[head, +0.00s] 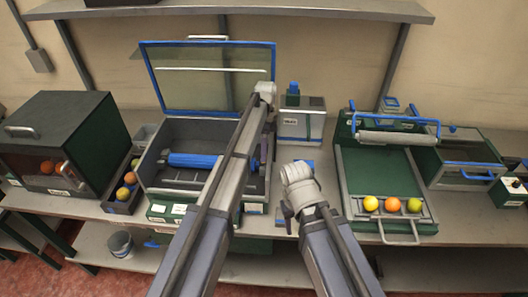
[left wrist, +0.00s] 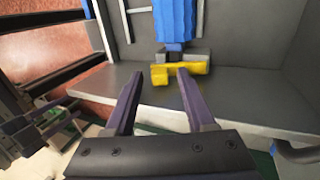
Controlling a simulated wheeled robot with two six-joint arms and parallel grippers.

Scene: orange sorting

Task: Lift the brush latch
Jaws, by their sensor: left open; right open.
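The yellow brush latch (left wrist: 183,71) shows in the left wrist view, at the near end of the blue brush (left wrist: 174,22).
The box's glass lid (head: 210,53) stands open. A green tray (head: 370,165) with three fruits (head: 392,204) and a roller (head: 397,138) is at right. A dark cabinet (head: 85,115) stands at left. A grey and green box (head: 302,122) is behind my right arm.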

